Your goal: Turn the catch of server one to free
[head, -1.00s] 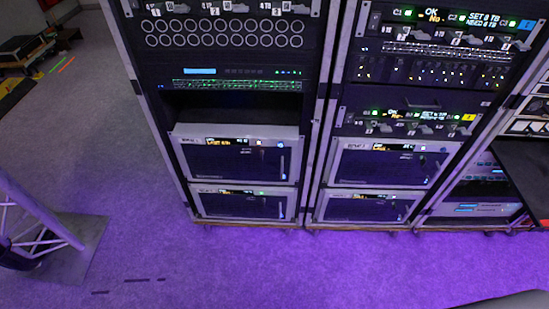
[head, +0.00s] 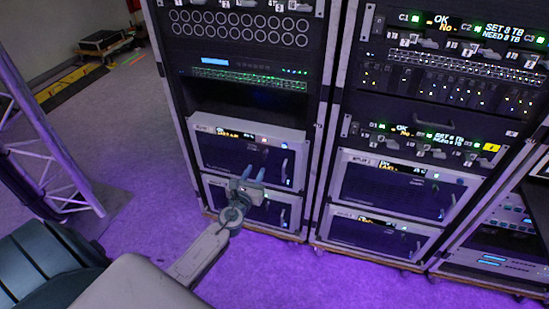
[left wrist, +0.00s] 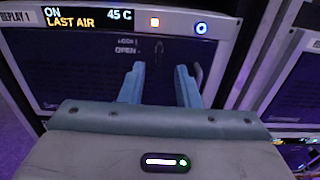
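Server one, labelled REPLAY 1 in the left wrist view (left wrist: 75,60), is the upper dark-fronted server (head: 232,155) in the left rack. Its display reads ON, LAST AIR, 45 C. A small dark catch (left wrist: 159,53) shows faintly on its front, beside lettering where OPEN is readable; its exact angle is hard to tell. My left gripper (head: 252,172) is in front of the lower part of this server. Its two blue fingers (left wrist: 160,80) are apart with nothing between them, pointing toward the front below the catch. My right gripper is not in view.
An orange-lit button and a blue-ringed button (left wrist: 201,28) sit right of the display. A vertical handle (head: 284,167) is at the server's right side. Another server (head: 225,198) sits below. The right rack (head: 385,185) stands alongside. A metal truss (head: 50,150) stands left.

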